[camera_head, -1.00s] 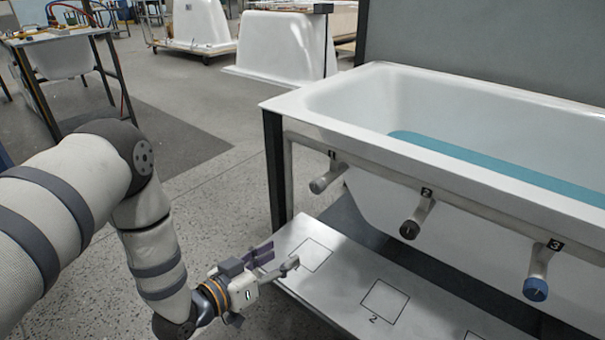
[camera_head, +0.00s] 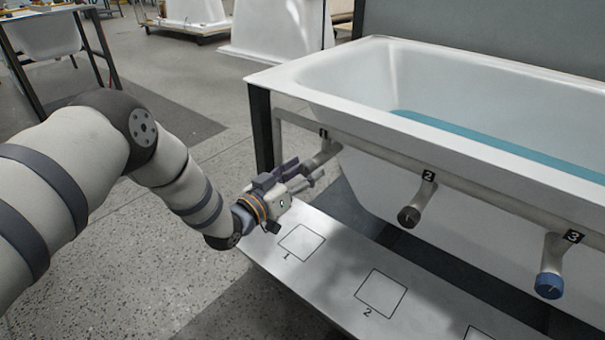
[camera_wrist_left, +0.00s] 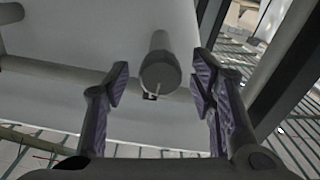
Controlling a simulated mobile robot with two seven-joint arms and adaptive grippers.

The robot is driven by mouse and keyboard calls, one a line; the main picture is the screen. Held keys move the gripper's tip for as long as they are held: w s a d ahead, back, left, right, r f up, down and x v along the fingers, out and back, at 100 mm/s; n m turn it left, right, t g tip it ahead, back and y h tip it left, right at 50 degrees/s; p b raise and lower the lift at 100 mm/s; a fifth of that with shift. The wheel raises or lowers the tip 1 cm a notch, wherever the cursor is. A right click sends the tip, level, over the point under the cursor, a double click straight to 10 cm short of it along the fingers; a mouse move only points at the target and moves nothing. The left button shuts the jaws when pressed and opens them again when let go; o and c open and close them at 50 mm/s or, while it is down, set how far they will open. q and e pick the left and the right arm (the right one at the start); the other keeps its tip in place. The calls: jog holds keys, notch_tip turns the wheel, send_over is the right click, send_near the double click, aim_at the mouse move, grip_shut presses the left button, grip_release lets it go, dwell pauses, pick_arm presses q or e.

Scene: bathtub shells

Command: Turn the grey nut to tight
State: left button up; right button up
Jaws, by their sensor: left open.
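The grey nut (camera_head: 310,163) sits on the end of the short pipe stub marked 1, at the left end of the rail along the tub. In the head view my left gripper's fingers partly cover it. In the left wrist view the grey nut (camera_wrist_left: 160,74) shows end-on with a pale line on its face. My left gripper (camera_head: 306,171) is open, its fingers pointing at the stub. In the wrist view one finger lies on each side of the nut, with a gap on both sides. Whether the fingertips reach alongside it, I cannot tell. My right gripper is not in view.
A dark nut (camera_head: 408,217) on stub 2 and a blue nut (camera_head: 548,285) on stub 3 are farther right. The white bathtub (camera_head: 330,88) with teal inside is above the rail. A pale shelf (camera_head: 330,262) with marked squares lies below; its visible part is clear.

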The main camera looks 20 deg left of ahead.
pick_arm(q)
jog(key=shift+c, duration=0.6)
jog(key=c, duration=1)
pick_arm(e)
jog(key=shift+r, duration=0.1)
pick_arm(q)
jog(key=m+p, duration=0.1)
jog(key=m, duration=0.3)
jog(key=shift+r+m+p, duration=0.1)
jog(key=shift+m+p, duration=0.2)
jog(key=shift+p, duration=0.05)
jog(key=m+p, duration=0.1)
jog(key=m, duration=0.3)
jog(key=shift+m, duration=0.3)
jog(key=m+p, duration=0.1)
jog(key=m, duration=0.3)
jog(key=shift+m, duration=2.3)
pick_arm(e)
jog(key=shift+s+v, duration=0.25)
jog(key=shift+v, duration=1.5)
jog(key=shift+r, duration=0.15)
